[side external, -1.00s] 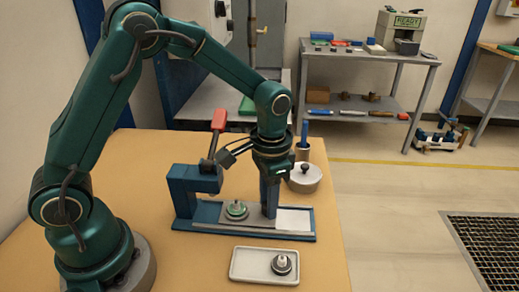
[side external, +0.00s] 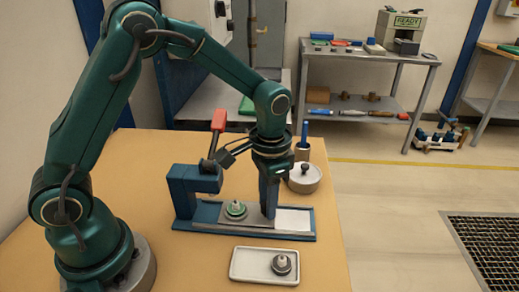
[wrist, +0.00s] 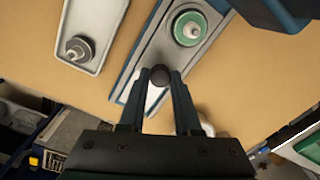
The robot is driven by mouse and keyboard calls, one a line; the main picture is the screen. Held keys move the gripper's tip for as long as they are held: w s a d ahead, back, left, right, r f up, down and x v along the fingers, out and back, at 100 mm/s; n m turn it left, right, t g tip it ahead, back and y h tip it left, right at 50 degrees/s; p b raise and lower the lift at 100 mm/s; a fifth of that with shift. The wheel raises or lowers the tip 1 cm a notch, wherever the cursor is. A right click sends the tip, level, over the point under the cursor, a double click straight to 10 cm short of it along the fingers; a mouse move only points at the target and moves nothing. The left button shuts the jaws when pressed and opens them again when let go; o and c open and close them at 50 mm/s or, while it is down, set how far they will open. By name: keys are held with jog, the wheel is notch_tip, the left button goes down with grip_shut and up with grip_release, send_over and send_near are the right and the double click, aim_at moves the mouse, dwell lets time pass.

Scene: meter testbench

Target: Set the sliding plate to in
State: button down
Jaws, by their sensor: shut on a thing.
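The grey sliding plate (side external: 222,225) lies on a long blue base (side external: 250,235) and carries a green round part with a pale tip (side external: 236,209). The green part (wrist: 189,28) also shows in the wrist view. A blue press frame (side external: 187,185) with a red-handled lever (side external: 218,120) stands at the base's left end; the green part sits to the right of it. My gripper (side external: 268,213) points down at the plate's right end. In the wrist view, my gripper (wrist: 158,82) is shut on a dark round knob (wrist: 158,75) at the plate's end. A pale strip (side external: 294,220) shows right of my fingers.
A white tray (side external: 238,276) with a dark round part (side external: 281,264) lies in front of the base. A lidded round pot (side external: 304,178) and a cup with a blue handle (side external: 303,150) stand close behind my gripper. The table's right front is clear.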

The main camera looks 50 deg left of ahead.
aim_at(244, 208)
jog(key=shift+s+a, duration=1.7)
jog(key=shift+a, duration=0.05)
jog(key=c, duration=0.6)
grip_release()
jog(key=shift+r, duration=0.3)
jog(key=shift+d+r, duration=0.1)
jog(key=shift+r, duration=2.2)
